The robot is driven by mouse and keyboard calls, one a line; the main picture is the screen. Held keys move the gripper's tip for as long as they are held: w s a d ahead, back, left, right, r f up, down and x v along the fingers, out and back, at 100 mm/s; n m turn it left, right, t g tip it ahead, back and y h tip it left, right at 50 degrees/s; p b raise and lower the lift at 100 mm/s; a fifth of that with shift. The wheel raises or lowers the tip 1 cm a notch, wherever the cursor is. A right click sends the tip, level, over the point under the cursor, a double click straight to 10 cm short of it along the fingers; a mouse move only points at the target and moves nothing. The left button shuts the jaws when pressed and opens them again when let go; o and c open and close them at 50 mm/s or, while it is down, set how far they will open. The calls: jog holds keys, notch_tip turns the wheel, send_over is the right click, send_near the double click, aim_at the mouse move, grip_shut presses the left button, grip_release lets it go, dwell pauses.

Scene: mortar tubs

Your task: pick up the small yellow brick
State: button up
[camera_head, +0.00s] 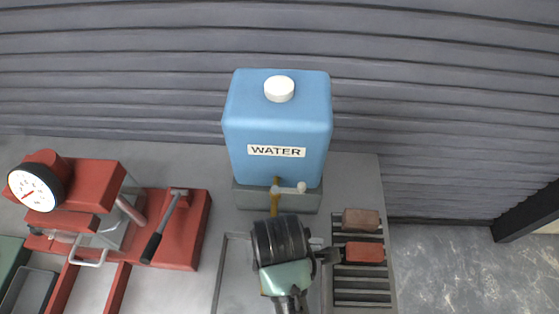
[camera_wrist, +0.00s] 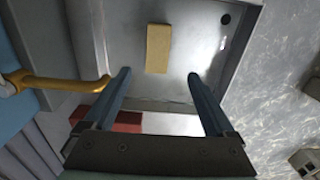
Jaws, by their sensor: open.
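The small yellow brick (camera_wrist: 158,48) lies flat in a grey metal basin (camera_wrist: 190,95), near the top middle of the wrist view. My gripper (camera_wrist: 157,79) is open, its two blue-grey fingers wide apart. In that view the brick appears just beyond the fingertips and between their lines, with nothing held. I cannot tell the height of the fingers above the basin. In the head view my arm stands over the basin (camera_head: 222,270), and the yellow brick does not show there.
A blue water tank (camera_head: 277,130) stands behind the basin; its yellow tap (camera_wrist: 60,83) is left of my fingers in the wrist view. A brown brick (camera_head: 361,219) and a red brick (camera_head: 364,252) lie on a slatted rack (camera_head: 362,292). Red equipment with a hammer (camera_head: 166,226) stands left.

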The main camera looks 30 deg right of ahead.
jog(key=f, duration=0.6)
jog(key=shift+s, duration=0.25)
jog(key=shift+w+d+f+p, duration=0.15)
jog(key=shift+f+p, duration=0.15)
jog(key=shift+f, duration=1.25)
jog(key=shift+w+d+f+p, duration=0.15)
jog(key=shift+f+p, duration=0.15)
jog(key=shift+f, duration=1.2)
jog(key=shift+c, duration=0.3)
grip_shut()
